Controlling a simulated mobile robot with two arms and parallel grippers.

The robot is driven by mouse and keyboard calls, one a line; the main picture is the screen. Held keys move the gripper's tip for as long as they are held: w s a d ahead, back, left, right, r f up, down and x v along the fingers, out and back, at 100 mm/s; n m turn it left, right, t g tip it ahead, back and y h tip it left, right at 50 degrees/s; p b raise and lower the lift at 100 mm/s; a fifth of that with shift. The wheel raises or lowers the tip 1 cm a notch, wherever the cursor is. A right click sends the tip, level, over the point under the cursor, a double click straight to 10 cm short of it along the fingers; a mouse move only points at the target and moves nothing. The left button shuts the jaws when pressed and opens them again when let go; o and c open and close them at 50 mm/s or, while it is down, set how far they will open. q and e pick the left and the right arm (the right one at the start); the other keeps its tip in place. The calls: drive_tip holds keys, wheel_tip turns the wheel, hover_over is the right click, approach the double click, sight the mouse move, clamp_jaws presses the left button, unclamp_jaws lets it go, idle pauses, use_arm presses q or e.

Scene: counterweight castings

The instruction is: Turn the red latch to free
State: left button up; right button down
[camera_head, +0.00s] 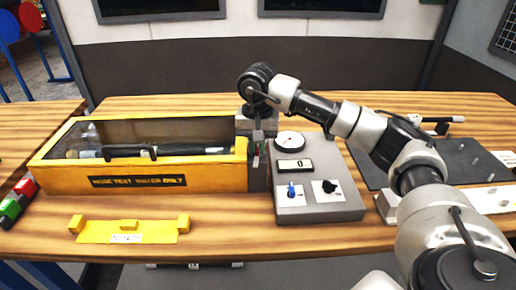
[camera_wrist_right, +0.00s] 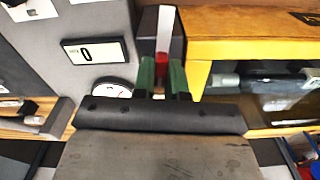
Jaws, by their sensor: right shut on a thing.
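The red latch (camera_wrist_right: 162,72) shows in the right wrist view between the two green fingertips of my right gripper (camera_wrist_right: 162,82), beside the yellow case. A pale strip continues from its far end. My right gripper (camera_head: 258,150) reaches down between the yellow case (camera_head: 215,178) and the grey control box (camera_head: 318,205), and is shut on the latch. The fingers hide part of the latch, and in the head view it is too small to read its angle. My left gripper is not in view.
The grey box carries a gauge (camera_head: 289,141), a display reading 0 (camera_head: 295,167), a blue knob (camera_head: 291,190) and a black knob (camera_head: 329,187). A yellow bracket (camera_head: 127,232) lies in front of the case. A dark mat (camera_head: 460,160) lies at right.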

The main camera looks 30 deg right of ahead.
sight(257, 146)
drive_tip(key=shift+n, duration=0.6)
drive_tip(key=shift+r, duration=0.1)
drive_tip(key=c, duration=1.2)
unclamp_jaws()
drive_tip(key=shift+o, duration=0.2)
wheel_tip(257, 146, up, 11)
drive_tip(key=shift+b, duration=0.3)
drive_tip(key=shift+f, duration=0.2)
